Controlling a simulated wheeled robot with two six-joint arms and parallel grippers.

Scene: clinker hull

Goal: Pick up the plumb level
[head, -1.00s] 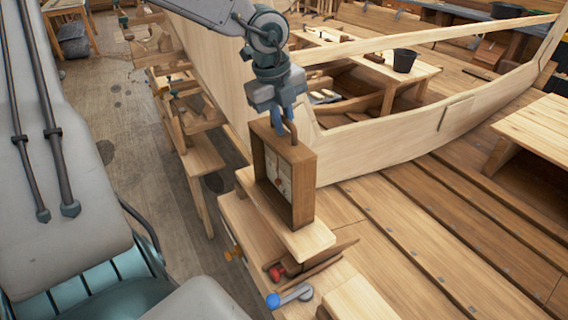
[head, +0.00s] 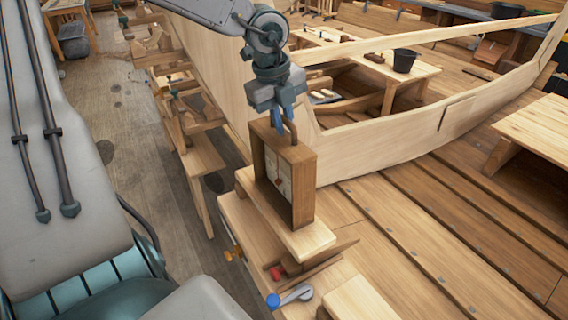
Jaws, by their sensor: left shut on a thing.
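My right gripper is not in view.
A red-tipped tool (head: 277,274) and a blue-knobbed lever (head: 290,297) lie on the bench below the level. The pale hull planking (head: 420,140) rises close behind. A black bucket (head: 404,61) stands on a table farther back.

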